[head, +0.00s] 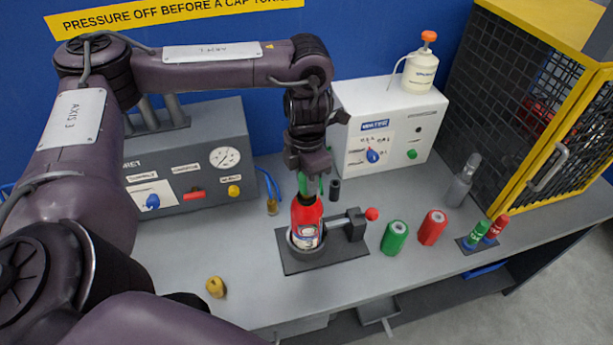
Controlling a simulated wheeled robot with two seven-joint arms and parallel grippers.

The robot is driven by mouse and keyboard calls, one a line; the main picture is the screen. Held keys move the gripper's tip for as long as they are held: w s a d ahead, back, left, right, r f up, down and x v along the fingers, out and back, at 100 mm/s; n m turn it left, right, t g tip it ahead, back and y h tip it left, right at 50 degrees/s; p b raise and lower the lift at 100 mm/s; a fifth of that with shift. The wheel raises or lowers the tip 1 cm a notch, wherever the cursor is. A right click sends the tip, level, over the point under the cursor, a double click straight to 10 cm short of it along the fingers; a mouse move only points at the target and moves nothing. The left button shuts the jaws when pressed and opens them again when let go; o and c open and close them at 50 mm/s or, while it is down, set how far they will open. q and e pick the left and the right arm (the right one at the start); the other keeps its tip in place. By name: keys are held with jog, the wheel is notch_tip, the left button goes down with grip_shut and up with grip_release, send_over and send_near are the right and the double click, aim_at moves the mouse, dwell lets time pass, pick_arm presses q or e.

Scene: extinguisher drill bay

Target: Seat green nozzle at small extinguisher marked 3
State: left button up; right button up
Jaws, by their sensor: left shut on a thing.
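My left gripper (310,172) points down at the middle of the bench, shut on a green nozzle (303,184). Only slivers of the nozzle show between and beside the dark fingers. Directly below is a small red extinguisher (306,212) with a pale label, standing upright in a dark clamp fixture (322,258). The nozzle's lower end is at the extinguisher's dark neck; whether it touches or is in it I cannot tell. The number on the label is too small to read. My right gripper is not in view.
A red-knobbed clamp lever (350,221) sticks out right of the extinguisher. Green (394,238) and red (432,227) cylinders stand further right. Small green and red pieces stand on a dark pad (466,245). A yellow cap (215,287) lies front left. Panels and a yellow-framed cage (556,130) stand behind.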

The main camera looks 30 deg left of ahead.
pick_arm(q)
jog(key=o, duration=1.1)
jog(key=shift+r+p, duration=0.6)
jog(key=shift+r, duration=3.3)
